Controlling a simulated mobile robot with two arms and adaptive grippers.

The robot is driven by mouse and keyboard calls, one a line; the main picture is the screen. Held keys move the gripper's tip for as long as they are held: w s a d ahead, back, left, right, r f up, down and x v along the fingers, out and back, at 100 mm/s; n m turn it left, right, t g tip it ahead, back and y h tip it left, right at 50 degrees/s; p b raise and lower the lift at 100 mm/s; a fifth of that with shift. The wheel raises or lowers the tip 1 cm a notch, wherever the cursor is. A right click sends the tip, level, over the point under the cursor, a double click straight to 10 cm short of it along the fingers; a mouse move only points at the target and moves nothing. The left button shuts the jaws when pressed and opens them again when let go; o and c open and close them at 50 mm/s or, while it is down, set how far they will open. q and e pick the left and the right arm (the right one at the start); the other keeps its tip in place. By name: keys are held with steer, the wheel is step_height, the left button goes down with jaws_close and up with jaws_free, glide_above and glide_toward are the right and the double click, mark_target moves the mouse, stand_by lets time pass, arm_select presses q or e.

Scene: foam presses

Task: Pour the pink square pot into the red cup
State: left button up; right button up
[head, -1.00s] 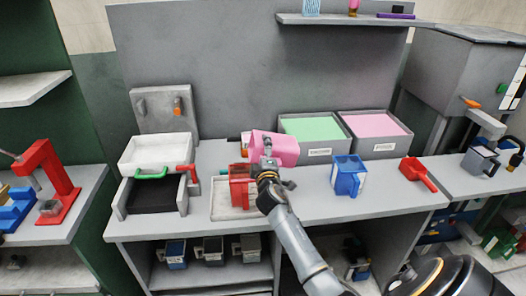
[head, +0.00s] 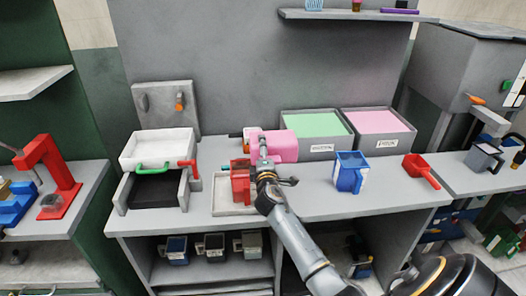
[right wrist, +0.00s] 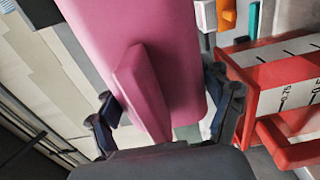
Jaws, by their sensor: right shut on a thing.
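The pink square pot (head: 284,146) is in the air above the worktop, just above and right of the red cup (head: 240,186) in the head view. It looks turned on its side; its mouth and contents are hidden. My right gripper (head: 262,153) is shut on the pot's handle; in the right wrist view the pink handle (right wrist: 143,92) lies between the fingers (right wrist: 168,112). The cup stands on a pale tray (head: 222,205). My left gripper is out of view.
Grey bins of green (head: 315,124) and pink (head: 378,121) material stand behind. A blue cup (head: 350,172) and a red scoop (head: 421,170) are to the right. A press with a white box (head: 158,148) stands left. Bare worktop lies between tray and blue cup.

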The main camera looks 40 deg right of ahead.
steer(key=shift+w+a+f+n, duration=0.1)
steer(key=shift+a+n, duration=0.05)
steer(key=shift+n, duration=0.35)
steer(key=shift+w+a+r+n+p, duration=0.25)
steer(key=shift+n+p, duration=0.35)
steer(key=shift+n, duration=0.4)
